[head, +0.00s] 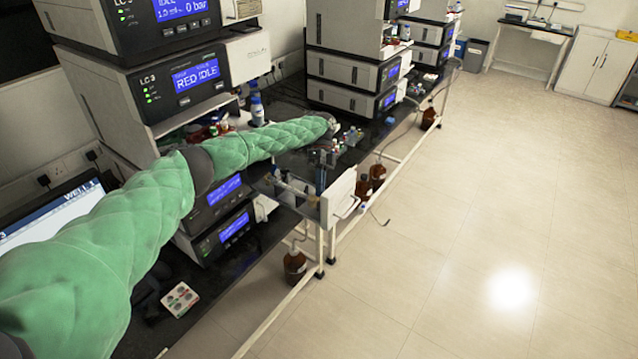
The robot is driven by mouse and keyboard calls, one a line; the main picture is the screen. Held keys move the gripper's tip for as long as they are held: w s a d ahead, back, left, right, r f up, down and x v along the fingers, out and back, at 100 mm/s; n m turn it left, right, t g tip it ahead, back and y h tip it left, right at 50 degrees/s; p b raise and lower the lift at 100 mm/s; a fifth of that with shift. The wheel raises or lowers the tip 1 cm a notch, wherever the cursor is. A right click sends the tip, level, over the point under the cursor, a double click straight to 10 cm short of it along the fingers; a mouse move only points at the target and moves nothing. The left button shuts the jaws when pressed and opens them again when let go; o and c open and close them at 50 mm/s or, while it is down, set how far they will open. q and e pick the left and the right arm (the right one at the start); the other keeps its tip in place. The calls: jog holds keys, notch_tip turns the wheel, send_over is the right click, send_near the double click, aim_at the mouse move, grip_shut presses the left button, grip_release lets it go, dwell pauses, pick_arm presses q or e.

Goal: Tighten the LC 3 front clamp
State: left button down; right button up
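The LC 3 stack (180,80) stands on the bench at left, with a blue screen reading "RED IDLE". A small fixture (290,190) with a pale horizontal rod, likely a column, sits at the bench's front edge beside a white upright panel (338,200). I cannot pick out the front clamp for certain. My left arm, in a green quilted sleeve, reaches across in front of the LC 3 stack. My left gripper (322,160) points down above the fixture, near the panel. Its fingers are too small and dark to tell open from shut, or whether they touch anything. My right gripper is out of view.
Another instrument stack (345,75) stands farther along the bench. Brown bottles (295,265) hang or stand below the bench edge. A white-capped bottle (257,110) stands behind my arm. A laptop screen (50,215) is at left. The floor (480,200) at right is clear.

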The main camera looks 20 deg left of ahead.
pick_arm(q)
jog(key=shift+w+d+g, duration=0.15)
jog(key=shift+g, duration=0.15)
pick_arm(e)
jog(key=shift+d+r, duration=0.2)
pick_arm(q)
jog(key=c, duration=1.6)
grip_release()
jog(key=shift+f, duration=0.1)
jog(key=shift+w, duration=0.1)
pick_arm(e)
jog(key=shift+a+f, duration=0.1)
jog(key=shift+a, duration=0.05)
